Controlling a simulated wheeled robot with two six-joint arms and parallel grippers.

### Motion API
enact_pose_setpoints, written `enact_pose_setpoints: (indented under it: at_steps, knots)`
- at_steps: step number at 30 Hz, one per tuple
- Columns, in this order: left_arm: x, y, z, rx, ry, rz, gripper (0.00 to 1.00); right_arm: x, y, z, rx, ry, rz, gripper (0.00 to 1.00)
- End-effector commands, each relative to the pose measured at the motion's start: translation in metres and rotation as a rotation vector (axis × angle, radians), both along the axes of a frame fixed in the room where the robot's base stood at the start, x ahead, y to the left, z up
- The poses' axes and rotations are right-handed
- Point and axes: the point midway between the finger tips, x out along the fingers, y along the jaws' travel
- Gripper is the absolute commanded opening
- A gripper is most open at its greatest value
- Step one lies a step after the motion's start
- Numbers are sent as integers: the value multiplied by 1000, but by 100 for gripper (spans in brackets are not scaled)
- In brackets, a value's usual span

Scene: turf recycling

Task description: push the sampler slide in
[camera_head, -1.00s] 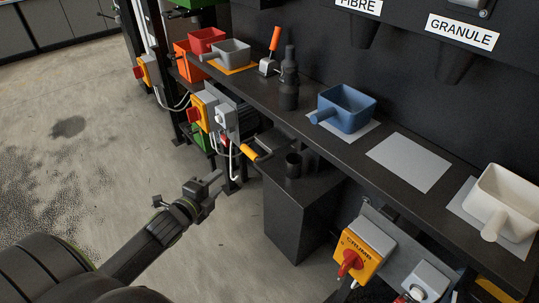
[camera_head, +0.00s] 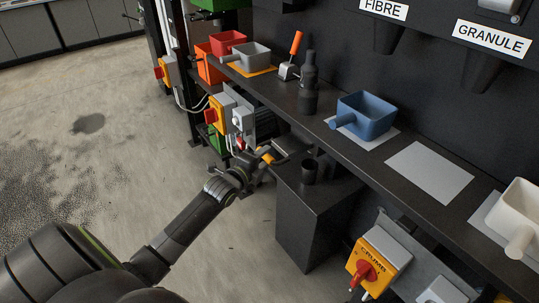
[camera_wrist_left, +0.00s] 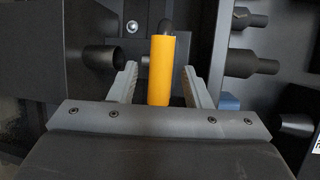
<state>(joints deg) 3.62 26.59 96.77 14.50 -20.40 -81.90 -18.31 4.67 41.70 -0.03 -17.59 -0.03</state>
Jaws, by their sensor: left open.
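The sampler slide's yellow handle (camera_head: 266,154) sticks out at the left end of the dark stand below the bench. My left gripper (camera_head: 258,162) is at this handle, partly covering it. In the left wrist view the yellow handle (camera_wrist_left: 161,70) stands between the two open fingers of my left gripper (camera_wrist_left: 162,88), with a gap on each side. A dark rod shows at the handle's far end. How far the slide is out is hard to tell. My right gripper is not in view.
A dark cup (camera_head: 309,170) stands on the black stand (camera_head: 305,220). The bench above holds a blue scoop (camera_head: 364,115), a grey scoop (camera_head: 250,58), a white scoop (camera_head: 520,215) and an orange-handled lever (camera_head: 293,50). Yellow switch boxes (camera_head: 380,257) hang below. Floor at left is clear.

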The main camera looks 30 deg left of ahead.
Motion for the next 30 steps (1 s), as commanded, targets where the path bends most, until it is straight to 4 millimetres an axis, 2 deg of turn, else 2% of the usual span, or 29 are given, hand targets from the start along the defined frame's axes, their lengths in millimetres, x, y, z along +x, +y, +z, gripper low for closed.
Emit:
enact_pose_setpoints:
  at_steps: [3, 9, 21, 30]
  knots:
    - [19, 0, -4, -3, 0, 1, 44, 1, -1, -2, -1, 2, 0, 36]
    - [36, 0, -7, -1, -1, 0, 44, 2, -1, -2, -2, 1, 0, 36]
    - [40, 0, -8, -1, 0, 0, 43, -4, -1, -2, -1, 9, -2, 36]
    - [40, 0, -9, -1, 5, 1, 4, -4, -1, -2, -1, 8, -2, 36]
